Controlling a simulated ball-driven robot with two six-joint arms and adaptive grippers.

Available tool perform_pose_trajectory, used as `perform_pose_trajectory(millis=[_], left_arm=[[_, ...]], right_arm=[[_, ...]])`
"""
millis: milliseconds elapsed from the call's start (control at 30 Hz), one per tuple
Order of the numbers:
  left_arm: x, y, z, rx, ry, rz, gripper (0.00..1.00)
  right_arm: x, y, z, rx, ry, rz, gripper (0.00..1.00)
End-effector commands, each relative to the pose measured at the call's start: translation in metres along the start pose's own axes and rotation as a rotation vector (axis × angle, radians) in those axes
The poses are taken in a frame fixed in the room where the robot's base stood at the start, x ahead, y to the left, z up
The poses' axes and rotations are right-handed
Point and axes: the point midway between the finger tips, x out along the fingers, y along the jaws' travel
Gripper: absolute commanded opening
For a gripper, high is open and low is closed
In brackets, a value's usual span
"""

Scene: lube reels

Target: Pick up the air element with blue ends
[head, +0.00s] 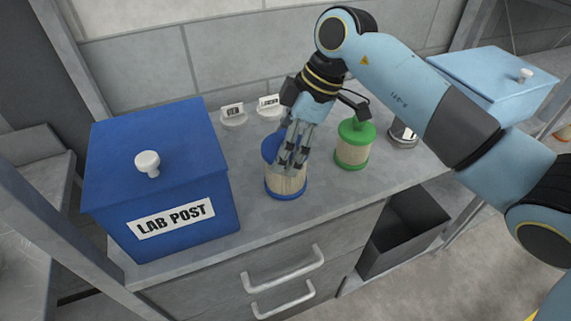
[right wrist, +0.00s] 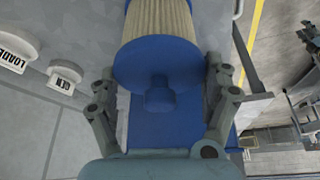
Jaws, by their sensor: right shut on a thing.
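The air element with blue ends (head: 287,188) stands upright at the middle of the bench, with a pleated cream body between blue caps. My right gripper (head: 291,160) comes down over it from above and is shut on it, its fingers hiding part of the top cap and body. In the right wrist view, the element's blue end with its knob (right wrist: 158,62) sits between the two fingers (right wrist: 162,100). I cannot tell whether its bottom touches the bench. My left gripper is not in view.
A green-ended element (head: 354,146) stands just right. A metal part (head: 403,136) is behind it. A blue LAB POST box (head: 160,190) stands left, a light blue box (head: 495,82) at the back right. Two small labelled stands (head: 233,116) (head: 268,106) are behind. The bench front (head: 235,220) is clear.

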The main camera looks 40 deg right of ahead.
Motion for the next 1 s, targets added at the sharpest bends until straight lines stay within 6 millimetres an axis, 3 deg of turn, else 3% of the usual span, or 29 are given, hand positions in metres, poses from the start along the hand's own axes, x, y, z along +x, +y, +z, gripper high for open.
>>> perform_pose_trajectory(millis=[33,200,567,833,1000], left_arm=[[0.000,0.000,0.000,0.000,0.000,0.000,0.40],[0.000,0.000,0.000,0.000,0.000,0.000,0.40],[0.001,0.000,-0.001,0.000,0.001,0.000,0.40],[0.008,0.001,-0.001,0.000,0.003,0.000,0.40],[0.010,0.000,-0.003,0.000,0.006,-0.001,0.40]], right_arm=[[0.000,0.000,0.000,0.000,0.000,0.001,0.46],[0.000,0.000,0.000,0.000,0.000,0.001,0.26],[-0.006,0.001,-0.003,-0.001,0.002,0.003,0.26],[-0.039,0.001,-0.016,-0.004,0.002,0.006,0.26],[-0.071,-0.019,0.009,-0.006,-0.009,0.005,0.26]])
